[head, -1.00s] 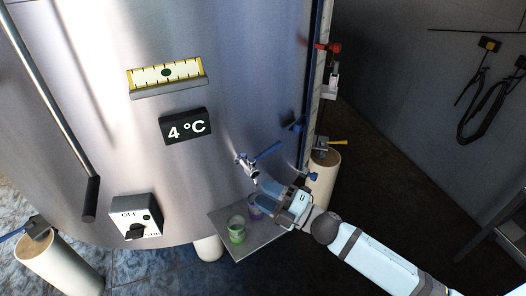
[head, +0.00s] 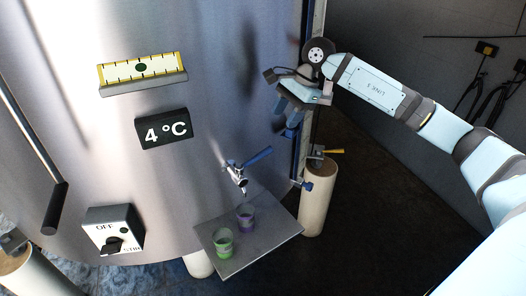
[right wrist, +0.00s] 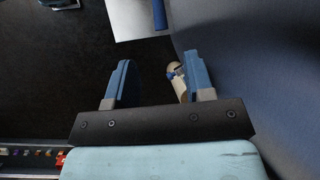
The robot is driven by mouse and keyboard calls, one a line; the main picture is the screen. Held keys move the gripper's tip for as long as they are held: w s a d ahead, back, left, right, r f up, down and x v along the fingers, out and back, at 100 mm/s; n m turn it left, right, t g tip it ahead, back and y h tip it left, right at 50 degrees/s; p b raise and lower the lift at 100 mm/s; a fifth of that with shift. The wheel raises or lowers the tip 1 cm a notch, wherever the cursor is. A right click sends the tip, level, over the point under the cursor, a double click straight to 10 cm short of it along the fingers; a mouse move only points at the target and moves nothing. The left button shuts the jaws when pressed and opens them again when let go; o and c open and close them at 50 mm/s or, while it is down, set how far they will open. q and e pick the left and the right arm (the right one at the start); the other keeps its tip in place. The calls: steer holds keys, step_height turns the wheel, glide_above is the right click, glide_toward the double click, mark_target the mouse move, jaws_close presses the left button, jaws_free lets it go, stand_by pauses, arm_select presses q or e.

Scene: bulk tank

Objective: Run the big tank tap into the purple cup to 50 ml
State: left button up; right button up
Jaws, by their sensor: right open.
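The big steel tank (head: 215,60) fills the left and middle of the head view. Its tap (head: 237,174), with a blue lever handle (head: 258,156), sticks out low on the tank's right side. The purple cup (head: 245,217) stands upright on a metal shelf (head: 270,246), close below the tap spout. Any liquid level in it is too small to read. My right gripper (head: 286,118) is open and empty, above and to the right of the tap, beside the tank's edge. In the right wrist view its two blue fingers (right wrist: 160,84) are apart with nothing between them. My left gripper is out of view.
A green cup (head: 223,243) stands on the shelf left of the purple cup. A display reading 4 °C (head: 164,129) and an OFF switch box (head: 112,231) are on the tank.

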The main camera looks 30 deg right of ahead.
mark_target(266, 149)
steer(key=p+x, duration=0.1)
steer(key=x, duration=1.1)
steer(key=shift+a+f, duration=0.15)
steer(key=shift+f, duration=0.05)
jaws_close()
